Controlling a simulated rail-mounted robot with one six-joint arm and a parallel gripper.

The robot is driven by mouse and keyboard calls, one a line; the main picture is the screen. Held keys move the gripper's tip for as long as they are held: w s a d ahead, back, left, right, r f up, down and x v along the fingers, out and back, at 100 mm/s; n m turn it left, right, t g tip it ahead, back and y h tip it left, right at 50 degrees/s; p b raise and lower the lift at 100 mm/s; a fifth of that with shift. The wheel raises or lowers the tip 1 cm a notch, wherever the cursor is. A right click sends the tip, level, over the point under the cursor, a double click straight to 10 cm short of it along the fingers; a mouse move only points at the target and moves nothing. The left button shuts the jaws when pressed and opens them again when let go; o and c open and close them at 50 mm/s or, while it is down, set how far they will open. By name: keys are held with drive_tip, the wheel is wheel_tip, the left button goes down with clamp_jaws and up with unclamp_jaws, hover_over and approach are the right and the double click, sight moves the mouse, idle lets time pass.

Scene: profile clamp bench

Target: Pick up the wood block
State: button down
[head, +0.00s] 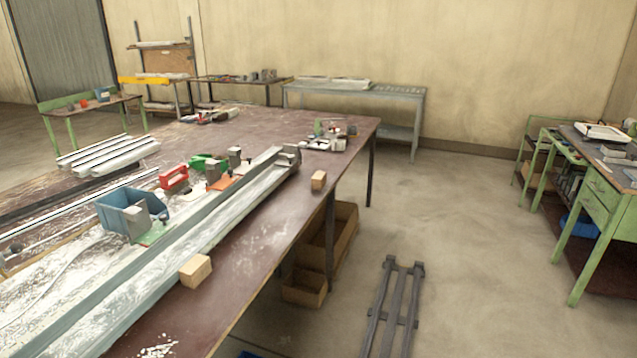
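Two wood blocks lie on the dark red-brown bench top. The nearer wood block (195,271) is pale and box-shaped, and sits beside the long metal profile (180,245), close to the bench's right edge. A second, smaller-looking wood block (318,181) stands farther back, near the same edge and to the right of the profile's far end. My gripper is not visible in the head view, so its place and opening do not show.
Left of the profile are a blue bin (122,211), a red clamp (173,179), a green item (207,163) and grey blocks. White profiles (108,155) lie stacked farther left. The bench top (255,235) between the two wood blocks is clear.

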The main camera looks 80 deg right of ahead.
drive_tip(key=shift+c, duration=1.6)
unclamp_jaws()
